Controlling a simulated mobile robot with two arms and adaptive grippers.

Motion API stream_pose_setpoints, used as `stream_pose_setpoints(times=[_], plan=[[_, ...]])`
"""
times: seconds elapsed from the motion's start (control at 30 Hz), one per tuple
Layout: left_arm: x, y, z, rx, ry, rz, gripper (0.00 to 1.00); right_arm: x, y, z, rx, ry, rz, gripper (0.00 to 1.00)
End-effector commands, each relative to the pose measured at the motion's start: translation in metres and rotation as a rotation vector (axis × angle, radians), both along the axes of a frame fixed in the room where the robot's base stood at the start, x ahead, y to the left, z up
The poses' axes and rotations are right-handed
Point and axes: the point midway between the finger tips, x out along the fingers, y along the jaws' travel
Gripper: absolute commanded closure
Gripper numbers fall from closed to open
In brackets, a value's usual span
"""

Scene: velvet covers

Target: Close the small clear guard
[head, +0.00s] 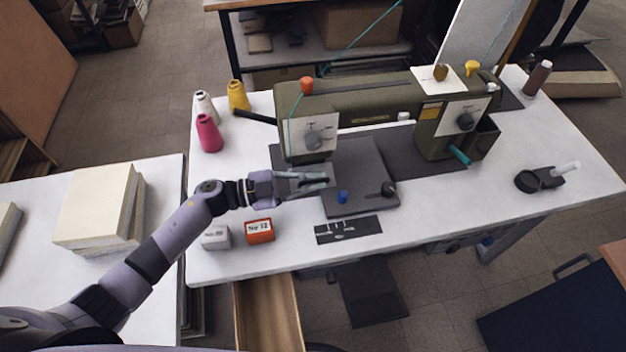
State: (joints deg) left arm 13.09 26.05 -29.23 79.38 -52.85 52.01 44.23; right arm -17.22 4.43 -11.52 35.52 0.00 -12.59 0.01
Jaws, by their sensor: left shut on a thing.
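An olive-green sewing machine (375,103) stands on the white table (560,215). My left gripper (326,179) reaches in from the left, below the machine's left end, over the dark bed plate (355,165). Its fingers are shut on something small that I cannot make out. The small clear guard does not stand out from the fingers and the machine, so I cannot tell how it sits. My right gripper is not in view.
An orange box (259,231) and a grey box (215,238) lie near the forearm. Thread cones (208,133) stand left of the machine. The right tabletop is mostly free.

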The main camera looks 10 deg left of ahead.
Motion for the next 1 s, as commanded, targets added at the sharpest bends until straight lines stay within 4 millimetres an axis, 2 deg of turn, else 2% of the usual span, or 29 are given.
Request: stream_pose_setpoints(times=[0.23, 0.77, 0.8, 1.0], plan=[[-0.0008, 0.0002, -0.0071, 0.03, -0.092, 0.0, 1.0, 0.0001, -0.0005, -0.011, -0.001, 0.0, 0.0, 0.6], [-0.0008, 0.0002, -0.0073, 0.04, -0.12, 0.001, 1.0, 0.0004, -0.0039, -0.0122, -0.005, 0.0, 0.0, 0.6], [-0.0009, 0.0002, -0.0072, 0.04, -0.12, 0.001, 0.93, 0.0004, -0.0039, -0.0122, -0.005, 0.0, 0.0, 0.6], [-0.0006, 0.0002, -0.007, 0.04, -0.12, 0.002, 0.8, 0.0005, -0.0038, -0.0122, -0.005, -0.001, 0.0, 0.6]])
